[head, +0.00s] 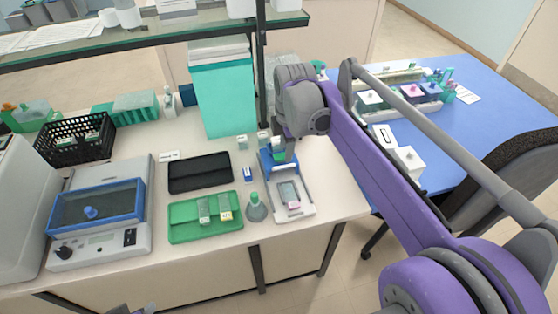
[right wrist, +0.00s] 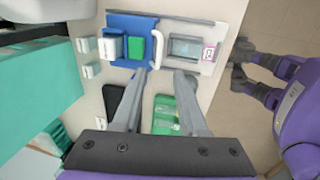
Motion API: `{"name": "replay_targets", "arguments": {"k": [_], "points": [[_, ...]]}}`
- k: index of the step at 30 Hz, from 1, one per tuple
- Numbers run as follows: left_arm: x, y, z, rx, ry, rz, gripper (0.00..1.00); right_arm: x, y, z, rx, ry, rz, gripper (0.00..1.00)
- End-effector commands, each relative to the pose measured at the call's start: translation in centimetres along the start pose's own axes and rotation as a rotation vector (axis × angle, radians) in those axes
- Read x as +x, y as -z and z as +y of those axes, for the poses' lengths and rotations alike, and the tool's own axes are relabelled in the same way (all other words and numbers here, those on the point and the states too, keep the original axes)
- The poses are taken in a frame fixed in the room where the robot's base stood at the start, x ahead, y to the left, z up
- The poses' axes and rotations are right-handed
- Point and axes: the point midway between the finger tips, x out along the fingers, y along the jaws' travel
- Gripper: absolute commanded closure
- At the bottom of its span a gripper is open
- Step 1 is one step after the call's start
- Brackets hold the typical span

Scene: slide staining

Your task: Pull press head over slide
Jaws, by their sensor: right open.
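The press stands at the front right of the bench. It has a white base (head: 301,212) and a blue press head (head: 279,167) at its far end. In the right wrist view the blue head (right wrist: 119,24) carries a white upright handle (right wrist: 157,48). A slide (right wrist: 187,48) with a pink label lies on the bare part of the base, beside the blue head. My right gripper (right wrist: 167,73) is open and empty, its fingertips just short of the handle. In the head view it hangs over the blue head and partly hides it. A sliver of what seems my left gripper (head: 143,309) shows at the bottom edge.
A green tray (head: 180,236) with slides lies left of the press, with a grey-green conical bottle (head: 256,209) between. A black case (head: 200,173) lies behind the tray. Small blocks and a tall teal box (head: 223,95) stand behind the press.

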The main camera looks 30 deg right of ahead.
Motion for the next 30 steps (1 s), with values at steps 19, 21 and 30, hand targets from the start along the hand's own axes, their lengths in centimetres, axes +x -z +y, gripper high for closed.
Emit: {"name": "replay_targets", "arguments": {"k": [19,21,30], "points": [[0.4,-0.5,0.0,0.000,0.000,-0.004,0.50,7.4,0.0,0.0,0.002,-0.001,0.000,0.58],[0.4,-0.5,0.0,0.000,0.000,-0.004,0.50,7.4,0.0,0.0,0.002,-0.001,0.000,0.58],[0.4,-0.5,0.0,0.000,0.000,-0.004,0.50,7.4,0.0,0.0,0.002,-0.001,0.000,0.96]]}}
